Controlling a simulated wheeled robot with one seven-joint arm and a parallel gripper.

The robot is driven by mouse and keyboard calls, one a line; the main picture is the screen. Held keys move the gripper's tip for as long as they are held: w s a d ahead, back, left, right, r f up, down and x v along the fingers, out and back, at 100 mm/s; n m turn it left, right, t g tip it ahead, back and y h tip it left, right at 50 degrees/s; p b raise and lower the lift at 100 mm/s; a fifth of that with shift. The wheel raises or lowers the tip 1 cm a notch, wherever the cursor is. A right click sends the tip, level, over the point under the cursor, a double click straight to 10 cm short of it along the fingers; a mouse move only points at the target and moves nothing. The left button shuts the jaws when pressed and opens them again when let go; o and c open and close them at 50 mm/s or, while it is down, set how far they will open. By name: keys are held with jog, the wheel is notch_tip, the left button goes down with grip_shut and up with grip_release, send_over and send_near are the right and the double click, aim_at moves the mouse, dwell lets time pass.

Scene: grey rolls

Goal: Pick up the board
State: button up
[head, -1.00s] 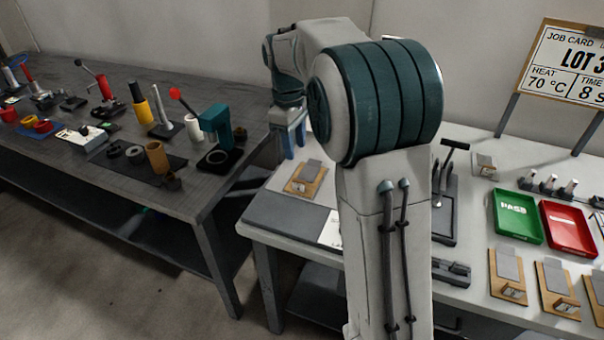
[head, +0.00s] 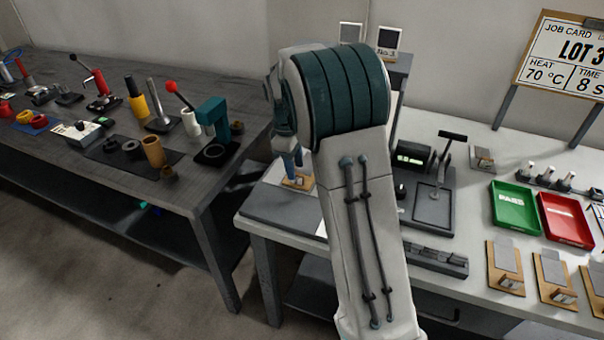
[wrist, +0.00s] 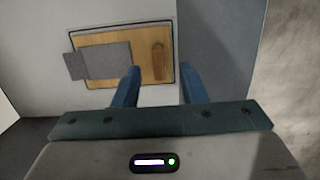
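A wooden board (wrist: 120,72) with a grey sheet (wrist: 105,61) across its left part and a small brown block on its right lies on the white bench, seen in the wrist view. It also shows in the head view (head: 299,182), partly hidden by my arm and gripper. My gripper (wrist: 160,72) has its two blue fingers apart, with nothing held between them. The fingertips overlap the near edge of the board in the wrist view. In the head view my gripper (head: 291,170) points down over the board; its height above it is hard to tell.
Several similar boards (head: 505,268) lie at the bench's right front. A green tray (head: 515,208), a red tray (head: 566,220) and a dark press-like device (head: 435,200) stand on the white bench. A dark table (head: 90,165) with tools is at left.

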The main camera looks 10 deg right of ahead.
aim_at(297, 173)
jog(key=f, duration=0.3)
jog(key=shift+s+d+f, duration=0.15)
jog(key=shift+d+f, duration=0.05)
jog(key=shift+d, duration=0.05)
grip_shut()
jog(key=shift+r, duration=0.1)
